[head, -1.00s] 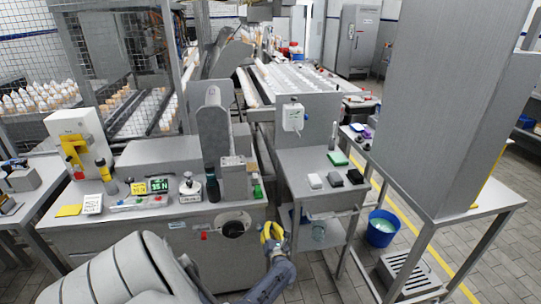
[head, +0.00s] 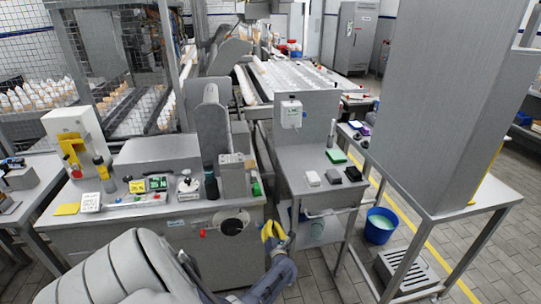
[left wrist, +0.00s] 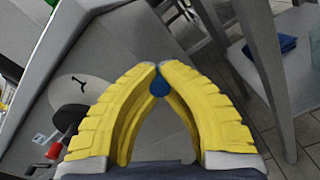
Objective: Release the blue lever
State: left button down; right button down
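My left gripper (head: 272,232) has yellow ribbed fingers and is at the front right corner of the grey machine cabinet (head: 150,250) in the head view. In the left wrist view the two fingers of the left gripper (left wrist: 159,68) lean together and meet at their tips. A small round blue knob, the visible end of the blue lever (left wrist: 159,87), shows between the tips, and the fingers appear closed on it. The rest of the lever is hidden. In the head view the fingers cover the lever. My right gripper is in neither view.
A round dial plate (left wrist: 72,90) and a red knob (left wrist: 54,150) are left of the fingers. A side table (head: 325,200) with small blocks stands right of the cabinet. A blue bucket (head: 380,228) stands on the floor. A large grey cabinet (head: 450,110) fills the right.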

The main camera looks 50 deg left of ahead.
pick_arm(q)
jog(key=c, duration=1.3)
grip_release()
jog(key=shift+d, duration=0.15)
jog(key=v, duration=1.1)
jog(key=shift+s+d, duration=0.2)
jog(key=shift+d, duration=0.15)
jog(key=shift+r, duration=0.1)
